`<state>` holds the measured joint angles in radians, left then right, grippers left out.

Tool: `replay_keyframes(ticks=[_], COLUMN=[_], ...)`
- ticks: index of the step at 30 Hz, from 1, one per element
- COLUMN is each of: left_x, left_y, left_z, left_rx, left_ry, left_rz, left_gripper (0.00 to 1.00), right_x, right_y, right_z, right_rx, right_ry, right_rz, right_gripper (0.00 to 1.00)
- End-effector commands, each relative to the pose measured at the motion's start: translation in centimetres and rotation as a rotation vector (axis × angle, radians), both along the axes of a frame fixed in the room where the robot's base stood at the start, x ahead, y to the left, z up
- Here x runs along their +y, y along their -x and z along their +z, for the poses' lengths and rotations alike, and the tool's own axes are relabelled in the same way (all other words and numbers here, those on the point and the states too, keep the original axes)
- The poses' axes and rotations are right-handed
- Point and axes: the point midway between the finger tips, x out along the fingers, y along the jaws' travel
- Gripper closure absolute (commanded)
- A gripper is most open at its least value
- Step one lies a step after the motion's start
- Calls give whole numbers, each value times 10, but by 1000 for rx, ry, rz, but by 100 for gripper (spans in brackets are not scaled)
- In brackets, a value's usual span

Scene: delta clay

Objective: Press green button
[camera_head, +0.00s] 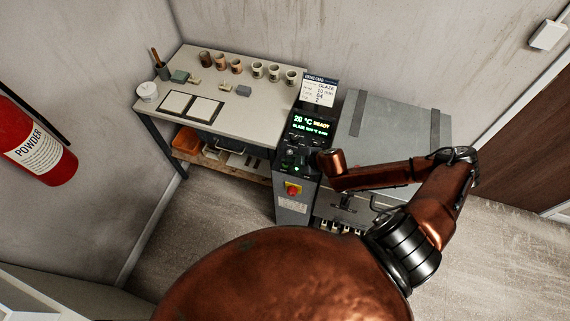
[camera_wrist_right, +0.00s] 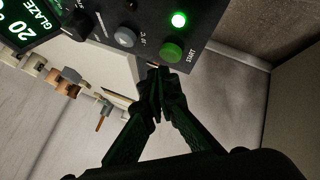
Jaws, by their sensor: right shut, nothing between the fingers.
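The green button (camera_wrist_right: 171,53) is round, with the word START beside it, on the dark panel of a control post (camera_head: 296,185). A lit green lamp (camera_wrist_right: 179,19) is above it in the right wrist view. My right gripper (camera_wrist_right: 155,76) is shut and empty, its fingertips just below and left of the green button in that view. I cannot tell whether they touch the panel. In the head view the right arm reaches in from the right, and its hand partly hides the panel's lower part. My left gripper is not in view.
A grey button (camera_wrist_right: 125,37) and a dark knob (camera_wrist_right: 75,24) are beside the green button. A red stop button (camera_head: 293,189) is on the post's front. A table (camera_head: 245,112) with cups stands left, a grey kiln (camera_head: 385,125) right. A display reads 20 °C READY.

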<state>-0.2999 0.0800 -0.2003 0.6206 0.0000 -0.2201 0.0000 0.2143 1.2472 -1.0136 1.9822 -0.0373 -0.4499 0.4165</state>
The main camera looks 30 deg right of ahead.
Motion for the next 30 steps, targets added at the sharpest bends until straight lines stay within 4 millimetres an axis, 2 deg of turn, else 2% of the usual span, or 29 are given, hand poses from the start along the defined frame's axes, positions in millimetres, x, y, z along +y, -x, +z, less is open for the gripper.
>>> replay_keyframes(ticks=[30], left_x=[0], left_y=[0], left_z=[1], left_rx=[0], left_ry=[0], left_rz=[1], left_gripper=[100], right_x=[0], right_y=[0], right_z=[-12], right_rx=[0], right_ry=[0], right_rz=[0], right_gripper=[100])
